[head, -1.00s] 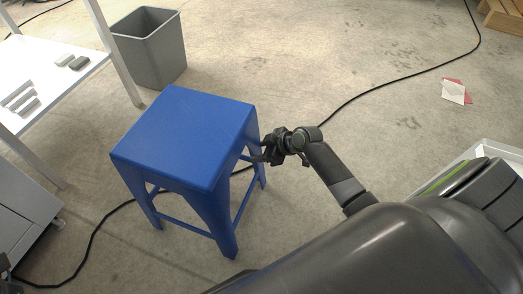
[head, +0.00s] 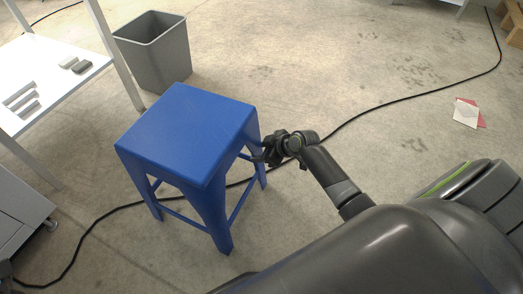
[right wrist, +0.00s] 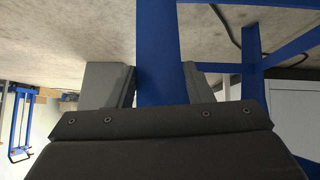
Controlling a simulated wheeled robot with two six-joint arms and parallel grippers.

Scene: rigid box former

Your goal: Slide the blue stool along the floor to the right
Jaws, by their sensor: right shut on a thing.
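The blue stool (head: 185,130) stands upright on the concrete floor, left of centre in the head view. My right gripper (head: 264,152) is at its right side, below the seat edge. In the right wrist view, a blue stool leg (right wrist: 158,50) passes between the two grey fingers of this gripper (right wrist: 161,85), which is shut on it. A small dark part shows at the lower left corner of the head view; I cannot tell whether it is my left gripper.
A grey bin (head: 153,55) stands behind the stool. A white table (head: 45,95) with small grey blocks and a grey cabinet (head: 20,205) are at left. A black cable (head: 400,98) crosses the floor, passing beneath the stool. Papers (head: 467,112) lie at right; floor between is mostly clear.

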